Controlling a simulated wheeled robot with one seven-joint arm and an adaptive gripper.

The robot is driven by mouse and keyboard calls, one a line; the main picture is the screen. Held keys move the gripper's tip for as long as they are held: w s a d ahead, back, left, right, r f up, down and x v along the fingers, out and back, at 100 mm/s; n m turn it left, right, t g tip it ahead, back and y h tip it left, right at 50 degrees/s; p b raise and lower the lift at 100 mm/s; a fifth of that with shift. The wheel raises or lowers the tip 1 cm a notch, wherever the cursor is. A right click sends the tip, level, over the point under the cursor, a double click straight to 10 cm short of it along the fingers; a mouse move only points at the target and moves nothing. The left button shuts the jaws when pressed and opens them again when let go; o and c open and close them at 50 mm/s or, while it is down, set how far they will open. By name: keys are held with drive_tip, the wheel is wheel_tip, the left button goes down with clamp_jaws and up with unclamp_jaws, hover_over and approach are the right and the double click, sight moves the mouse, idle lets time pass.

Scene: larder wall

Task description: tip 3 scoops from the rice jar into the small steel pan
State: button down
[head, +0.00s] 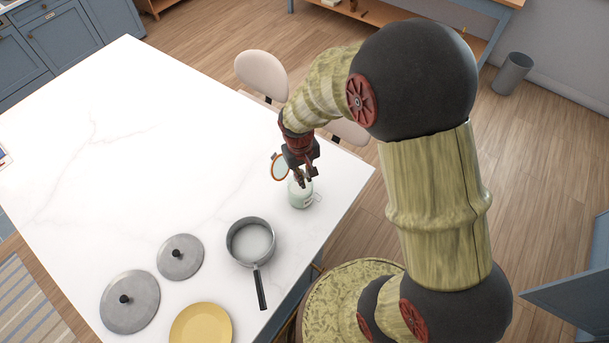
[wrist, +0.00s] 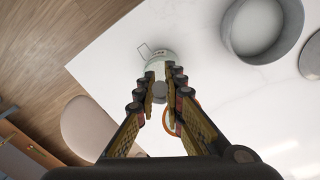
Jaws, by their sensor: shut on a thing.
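The jar (head: 301,194), pale green glass with a wire clasp, stands near the table's right edge; its round lid with an orange ring (head: 281,167) is swung open. The wrist view shows the jar (wrist: 158,54) just beyond my fingertips, its label too small to read. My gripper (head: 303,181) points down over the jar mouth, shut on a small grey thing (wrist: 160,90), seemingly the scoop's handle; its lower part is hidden. The steel pan (head: 232,233) stands uncovered, front left of the jar, its handle towards me. Its inside looks pale; I cannot tell whether it holds rice.
Two grey lids with black knobs (head: 181,257) (head: 130,301) and a yellow plate (head: 201,324) lie left of and in front of the pan. Chairs (head: 261,74) stand beyond the table's right edge.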

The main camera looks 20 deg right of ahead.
wheel_tip(320, 180, down, 9)
drive_tip(key=b, duration=0.6)
drive_tip(key=shift+r, duration=0.15)
idle(0.3)
idle(0.7)
drive_tip(key=shift+r+p, duration=3.3)
drive_tip(key=shift+r, duration=1.75)
drive_tip(key=shift+a, duration=0.1)
